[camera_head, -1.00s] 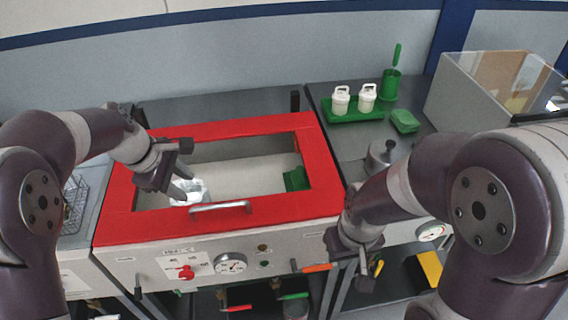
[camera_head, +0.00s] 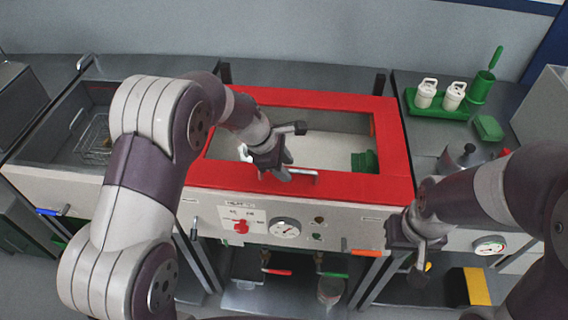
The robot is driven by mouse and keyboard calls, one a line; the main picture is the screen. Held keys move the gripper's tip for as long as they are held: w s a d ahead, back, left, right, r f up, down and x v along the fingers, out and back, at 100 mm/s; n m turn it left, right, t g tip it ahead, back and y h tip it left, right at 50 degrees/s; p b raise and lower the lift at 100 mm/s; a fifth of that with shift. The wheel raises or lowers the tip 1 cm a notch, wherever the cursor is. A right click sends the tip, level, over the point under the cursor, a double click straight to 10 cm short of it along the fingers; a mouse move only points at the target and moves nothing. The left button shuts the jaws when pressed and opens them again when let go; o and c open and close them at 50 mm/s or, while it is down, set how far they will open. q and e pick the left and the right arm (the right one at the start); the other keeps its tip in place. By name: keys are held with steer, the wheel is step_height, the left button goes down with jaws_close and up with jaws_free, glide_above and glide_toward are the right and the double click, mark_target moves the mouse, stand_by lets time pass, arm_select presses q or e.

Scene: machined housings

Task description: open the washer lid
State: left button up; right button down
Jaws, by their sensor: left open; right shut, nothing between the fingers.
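The washer has a red-framed lid (camera_head: 389,140) with a clear window and lies shut, flat on the grey body (camera_head: 340,218). The lid's metal handle (camera_head: 306,173) runs along its front edge. My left gripper (camera_head: 279,174) is open over the front of the lid, at the left end of the handle. It hides that end, and I cannot tell whether it touches. My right gripper (camera_head: 420,265) is shut and empty, low in front of the washer's right side. Through the window a green object (camera_head: 364,161) shows inside.
The washer front carries a red knob (camera_head: 241,227) and a dial (camera_head: 285,228). On the right, a green tray (camera_head: 437,108) holds two white lidded cups, beside a green holder (camera_head: 481,87). An open basin (camera_head: 95,105) with a wire basket stands left.

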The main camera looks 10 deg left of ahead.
arm_select(q)
steer(key=shift+w+d, duration=0.1)
steer(key=shift+d, duration=0.05)
steer(key=shift+c, duration=0.6)
jaws_close()
steer(key=w+r+p, duration=0.5)
steer(key=r+p, duration=0.6)
steer(key=w+r+p, duration=0.6)
steer(key=r+p, duration=0.4)
steer(key=r, duration=0.1)
steer(key=shift+r+p, duration=0.15)
steer(key=shift+p, duration=0.25)
steer(key=shift+s, duration=0.1)
